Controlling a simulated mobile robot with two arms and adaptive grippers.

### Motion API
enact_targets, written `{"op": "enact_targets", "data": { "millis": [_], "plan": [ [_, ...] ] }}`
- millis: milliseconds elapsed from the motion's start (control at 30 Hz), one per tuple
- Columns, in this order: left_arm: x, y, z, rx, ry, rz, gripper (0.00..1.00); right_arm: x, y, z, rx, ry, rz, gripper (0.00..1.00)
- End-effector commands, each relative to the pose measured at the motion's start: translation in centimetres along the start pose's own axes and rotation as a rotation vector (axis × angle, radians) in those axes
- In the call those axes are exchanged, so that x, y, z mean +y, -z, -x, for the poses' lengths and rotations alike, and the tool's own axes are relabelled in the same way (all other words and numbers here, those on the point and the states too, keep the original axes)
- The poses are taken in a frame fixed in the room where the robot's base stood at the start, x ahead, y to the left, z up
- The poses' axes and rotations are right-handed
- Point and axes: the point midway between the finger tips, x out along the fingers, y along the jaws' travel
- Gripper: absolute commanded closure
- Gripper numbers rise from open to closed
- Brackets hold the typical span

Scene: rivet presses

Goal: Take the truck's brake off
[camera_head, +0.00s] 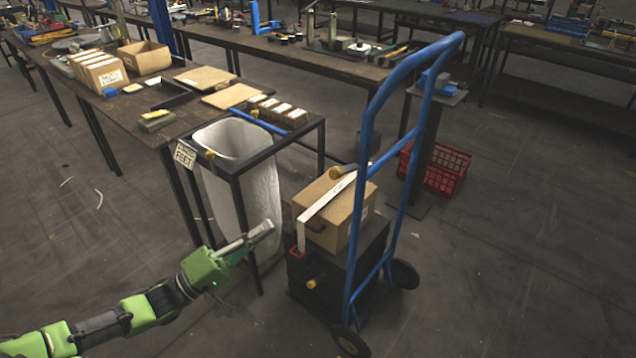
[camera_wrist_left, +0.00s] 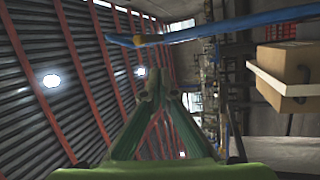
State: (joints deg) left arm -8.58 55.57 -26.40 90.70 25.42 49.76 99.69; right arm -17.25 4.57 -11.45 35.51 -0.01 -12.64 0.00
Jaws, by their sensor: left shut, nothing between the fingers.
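The blue hand truck (camera_head: 366,150) stands upright on the floor, right of centre in the head view. It carries a cardboard box (camera_head: 340,207) with a white strap, on top of a black box (camera_head: 340,262). Small yellow-tipped parts show near the truck's crossbar (camera_head: 337,172) and low at the black box (camera_head: 312,283); I cannot tell which is the brake. My left gripper (camera_head: 268,228) is shut and empty, left of the boxes and apart from them. In the left wrist view its fingers (camera_wrist_left: 158,88) meet; the truck's blue frame (camera_wrist_left: 210,29) and cardboard box (camera_wrist_left: 290,72) show beyond. My right gripper is out of view.
A workbench (camera_head: 150,110) with boxes and boards stands at the left. A pale bag (camera_head: 250,190) hangs in a frame at its end, close behind my left gripper. A red crate (camera_head: 445,170) sits behind the truck. The floor at right is clear.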

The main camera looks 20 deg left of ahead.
Motion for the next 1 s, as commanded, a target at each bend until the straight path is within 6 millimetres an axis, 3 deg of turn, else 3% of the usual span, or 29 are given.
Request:
{"op": "enact_targets", "data": {
  "millis": [33,167,567,767,1000],
  "plan": [
    [1.6,-0.3,-0.3,-0.022,-0.032,0.04,1.0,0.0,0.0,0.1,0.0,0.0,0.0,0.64],
    [3.5,-0.7,-0.7,-0.048,-0.076,0.102,1.0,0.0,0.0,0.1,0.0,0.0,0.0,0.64],
    [3.6,-0.7,-1.1,-0.048,-0.08,0.106,1.0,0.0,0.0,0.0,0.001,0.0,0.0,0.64],
    [3.9,-0.8,-3.8,-0.048,-0.084,0.105,1.0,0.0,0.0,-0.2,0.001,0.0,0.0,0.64],
    [4.3,-1.0,-9.0,-0.048,-0.084,0.103,1.0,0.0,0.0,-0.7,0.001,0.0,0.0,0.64]
  ]
}}
